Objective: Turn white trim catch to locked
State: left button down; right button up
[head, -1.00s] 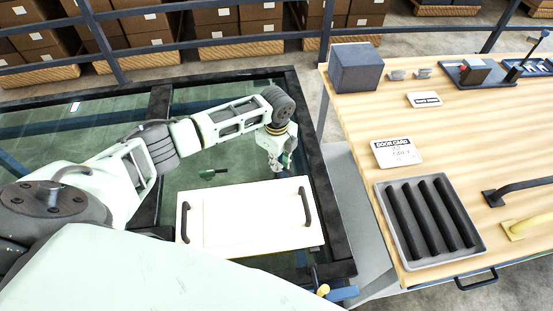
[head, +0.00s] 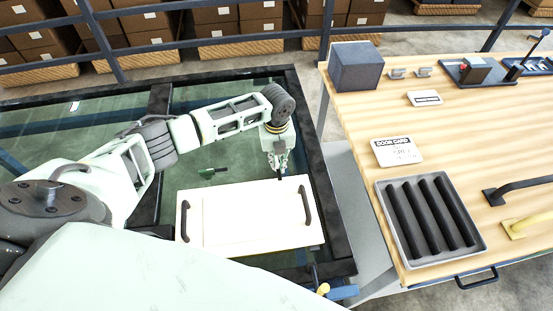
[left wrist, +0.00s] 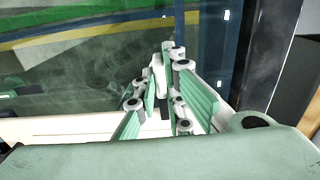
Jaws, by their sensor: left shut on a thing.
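The white trim panel (head: 255,215) lies in the dark frame, with a black handle near each short side. It also shows as a pale strip in the left wrist view (left wrist: 80,127). My left gripper (head: 279,170) points down at the panel's far edge, near the right handle. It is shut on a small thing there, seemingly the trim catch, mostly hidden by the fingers. In the left wrist view the gripper's green-padded fingers (left wrist: 165,100) reach to the panel's far edge. I cannot tell which way the catch is turned. My right gripper is out of view.
A small dark green piece (head: 213,173) sits beyond the panel's far edge, left of the gripper. A dark frame (head: 325,215) borders the glass. The wooden bench (head: 430,140) at right carries a ribbed tray (head: 383,195), a door card (head: 397,152) and a grey block (head: 355,67).

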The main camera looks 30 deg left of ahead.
aim_at(277, 161)
pick_arm(q)
jog(key=shift+w+r, duration=0.1)
dwell(0.3)
jog(key=c, duration=1.8)
grip_release()
jog(key=shift+c, duration=0.2)
notch_tip(277, 161, up, 12)
